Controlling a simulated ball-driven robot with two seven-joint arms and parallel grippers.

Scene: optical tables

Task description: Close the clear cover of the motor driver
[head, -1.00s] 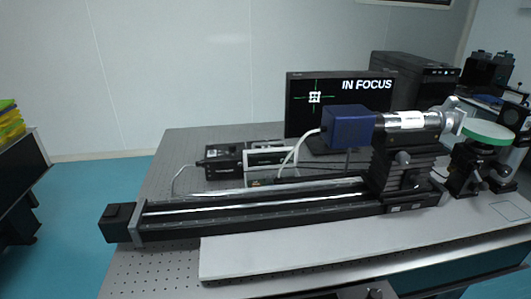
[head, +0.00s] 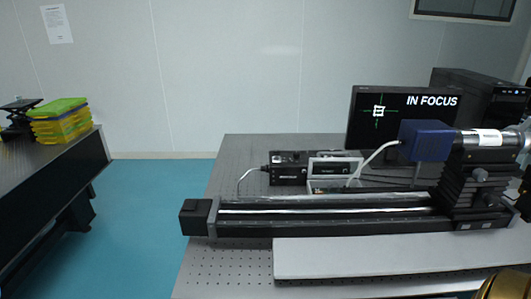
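A small black box (head: 289,176) with a cable at its left end sits on the optical table, behind the long rail. A second low unit with a pale upright frame (head: 335,167) stands just right of it. Either could be the motor driver; at this size I cannot tell which. I cannot make out a clear cover or its angle for certain. The rail hides part of the lower front of these units. Neither of my grippers shows in the head view.
The optical table (head: 228,268) carries a long black rail stage (head: 330,228), a blue camera (head: 425,141) on a mount, and a monitor (head: 375,130) reading "IN FOCUS". A pale board (head: 400,257) lies in front. Blue floor (head: 150,215) is free at left, beside another table with coloured trays (head: 58,122).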

